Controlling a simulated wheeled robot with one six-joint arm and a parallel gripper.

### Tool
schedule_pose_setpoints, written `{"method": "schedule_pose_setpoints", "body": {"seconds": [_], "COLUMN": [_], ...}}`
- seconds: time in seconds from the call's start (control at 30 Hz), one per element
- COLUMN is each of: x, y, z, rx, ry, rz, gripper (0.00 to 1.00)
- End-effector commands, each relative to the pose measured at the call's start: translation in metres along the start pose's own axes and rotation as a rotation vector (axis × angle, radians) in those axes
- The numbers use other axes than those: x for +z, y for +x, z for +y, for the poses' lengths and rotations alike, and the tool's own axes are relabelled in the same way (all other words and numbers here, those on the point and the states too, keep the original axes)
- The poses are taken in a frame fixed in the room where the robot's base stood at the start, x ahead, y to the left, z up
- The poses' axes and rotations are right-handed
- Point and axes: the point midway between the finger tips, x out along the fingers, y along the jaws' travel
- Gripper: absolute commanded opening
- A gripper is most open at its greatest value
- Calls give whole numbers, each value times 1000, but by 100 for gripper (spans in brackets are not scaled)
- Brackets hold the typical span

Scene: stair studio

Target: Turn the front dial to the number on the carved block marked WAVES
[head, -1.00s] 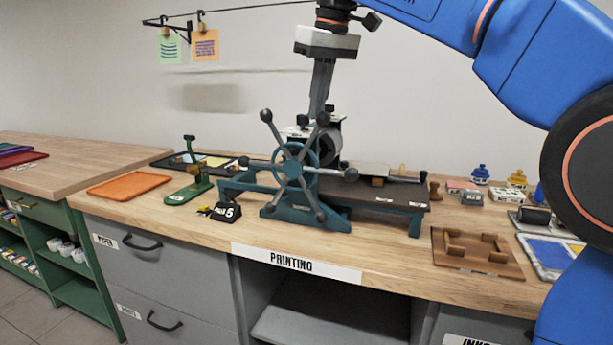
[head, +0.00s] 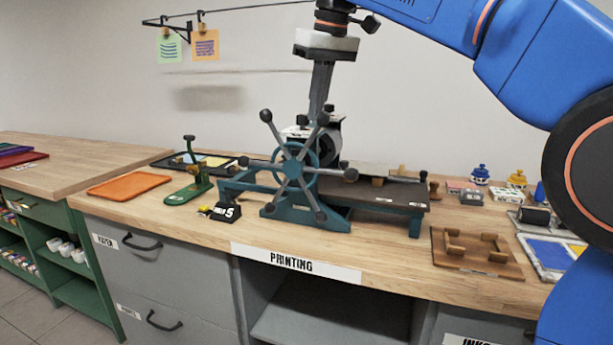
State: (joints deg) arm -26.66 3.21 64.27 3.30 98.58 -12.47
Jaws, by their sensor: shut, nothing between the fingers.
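The printing press (head: 330,222) stands on the bench, with a teal spoked wheel (head: 295,168) on its front side. Small dark knobs (head: 303,121) show on top of the press; I cannot tell which is the front dial, and no dial numbers are readable. My gripper (head: 319,108) points down just above the top of the press, behind the wheel; its fingers are together and empty. Its tips are partly hidden, so I cannot tell whether they touch a knob. Small blocks (head: 462,186) lie to the right; no WAVES marking is readable on them.
A green stand (head: 192,188) and an orange tray (head: 130,186) are further left. A wooden frame (head: 475,252) lies right. Printed cards (head: 205,45) hang on a line.

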Motion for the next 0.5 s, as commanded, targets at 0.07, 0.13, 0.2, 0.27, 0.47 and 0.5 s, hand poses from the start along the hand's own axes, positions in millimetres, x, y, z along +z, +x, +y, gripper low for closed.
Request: {"method": "schedule_pose_setpoints", "body": {"seconds": [0.07,0.13,0.2,0.27,0.47,0.5], "x": [0,0,1,1,2,2], "y": [0,0,0,-1,-1,-1], "z": [-1,-2,-3,-4,-9,-10], "rx": [0,0,0,-1,-1,-1], "ry": [-1,-1,-1,-1,-2,-2], "rz": [2,2,2,2,1,1], "gripper": [0,0,0,0,0,0]}}
